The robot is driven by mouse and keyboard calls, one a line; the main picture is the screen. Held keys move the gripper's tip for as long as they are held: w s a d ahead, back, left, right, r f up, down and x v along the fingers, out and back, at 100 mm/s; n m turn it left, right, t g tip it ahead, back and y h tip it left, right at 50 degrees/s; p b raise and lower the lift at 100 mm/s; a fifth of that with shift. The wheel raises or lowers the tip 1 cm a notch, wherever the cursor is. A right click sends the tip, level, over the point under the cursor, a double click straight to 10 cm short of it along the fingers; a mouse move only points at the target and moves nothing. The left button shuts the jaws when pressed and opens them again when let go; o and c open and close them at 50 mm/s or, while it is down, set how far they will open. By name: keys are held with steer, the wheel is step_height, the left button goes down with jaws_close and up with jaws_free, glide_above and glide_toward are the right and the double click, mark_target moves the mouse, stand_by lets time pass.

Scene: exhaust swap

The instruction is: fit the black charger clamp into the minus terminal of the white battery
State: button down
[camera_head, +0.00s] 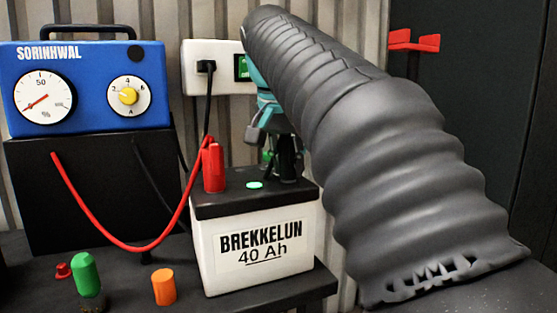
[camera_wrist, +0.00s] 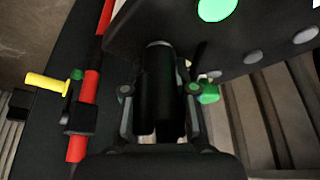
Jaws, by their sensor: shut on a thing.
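The white battery (camera_head: 258,250), with a black lid, stands on the dark bench in the head view. The red clamp (camera_head: 213,168) stands upright at the left of the lid. A lit green spot (camera_head: 255,185) is near the lid's middle. My gripper (camera_head: 272,140) is over the lid's right end, partly hidden by my sleeved arm. It is shut on the black clamp (camera_head: 288,165), whose lower end is close to the lid. In the wrist view the black clamp (camera_wrist: 158,90) is between my fingers. The minus terminal is hidden; I cannot tell whether the clamp is in it.
The blue charger (camera_head: 90,60) stands on a black box at the left, its red cable looping to the red clamp. A wall socket (camera_head: 215,68) is behind the battery. A green cylinder (camera_head: 87,273), orange cylinder (camera_head: 163,287) and red knob (camera_head: 64,270) are on the bench front.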

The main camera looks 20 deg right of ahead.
mark_target(286, 148)
steer(key=shift+f, duration=0.15)
steer(key=c, duration=0.8)
jaws_free()
steer(key=shift+c, duration=0.2)
steer(key=shift+v, duration=3.85)
